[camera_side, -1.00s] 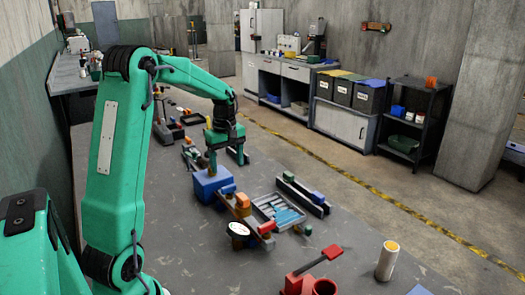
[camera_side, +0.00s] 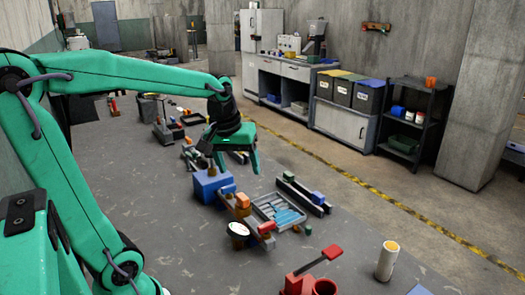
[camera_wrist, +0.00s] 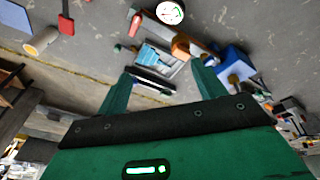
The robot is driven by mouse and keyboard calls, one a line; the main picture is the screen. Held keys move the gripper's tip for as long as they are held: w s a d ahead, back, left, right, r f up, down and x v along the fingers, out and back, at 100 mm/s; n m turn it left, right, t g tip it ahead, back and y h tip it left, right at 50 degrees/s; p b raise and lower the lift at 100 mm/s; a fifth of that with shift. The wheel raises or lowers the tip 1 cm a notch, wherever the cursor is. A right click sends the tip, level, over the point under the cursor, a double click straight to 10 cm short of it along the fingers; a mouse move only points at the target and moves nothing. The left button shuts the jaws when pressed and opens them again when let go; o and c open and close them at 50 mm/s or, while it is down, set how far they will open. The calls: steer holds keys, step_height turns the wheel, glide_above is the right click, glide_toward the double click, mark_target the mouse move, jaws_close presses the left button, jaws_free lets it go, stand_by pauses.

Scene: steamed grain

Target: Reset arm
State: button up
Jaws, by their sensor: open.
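My gripper (camera_side: 236,164) is open and empty in the side view, raised and tilted above the table. It is just above and to the right of a blue block (camera_side: 207,187) with a small brownish peg (camera_side: 212,170) on top. In the wrist view my gripper's (camera_wrist: 163,75) two green fingers stand apart with nothing held between them. The blue block also shows in the wrist view (camera_wrist: 234,62), beyond the right finger.
A grey tray with blue strips (camera_side: 277,212), dark rails (camera_side: 303,193), a round dial (camera_side: 238,230), a red paddle tool (camera_side: 318,260) and a white cylinder (camera_side: 387,260) lie on the grey table (camera_side: 200,255). Bare tabletop is at the front left.

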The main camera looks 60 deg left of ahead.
steer(key=s+d+m+t, duration=0.2)
steer(key=s+d+m, duration=0.6)
steer(key=s+d, duration=0.1)
steer(key=shift+d+f+t+h, duration=0.15)
steer(key=shift+t+h, duration=0.25)
stand_by(0.7)
